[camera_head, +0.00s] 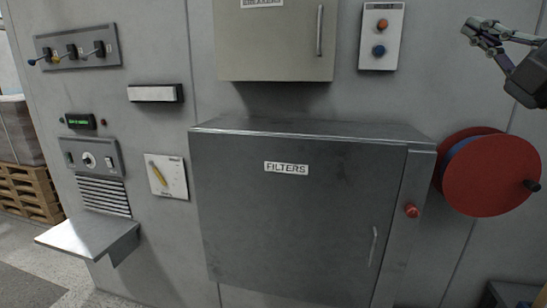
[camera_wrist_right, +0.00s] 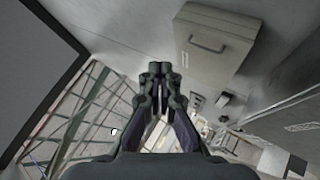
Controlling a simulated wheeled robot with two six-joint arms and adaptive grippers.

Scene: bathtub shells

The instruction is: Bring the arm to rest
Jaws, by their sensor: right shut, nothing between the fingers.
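My right gripper (camera_head: 476,33) is at the top right of the head view, in front of the grey wall and above the red reel. Its arm comes in from the right edge. In the right wrist view the same gripper (camera_wrist_right: 160,72) has its fingertips together with nothing between them. It is apart from the cabinets and the panel. My left gripper is in neither view.
A grey cabinet labelled FILTERS (camera_head: 285,215) juts from the wall. A beige cabinet (camera_head: 270,45), a two-button box (camera_head: 381,58), a red reel (camera_head: 490,178) and a small metal shelf (camera_head: 88,236) are also on it. A wooden pallet (camera_head: 25,190) stands far left.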

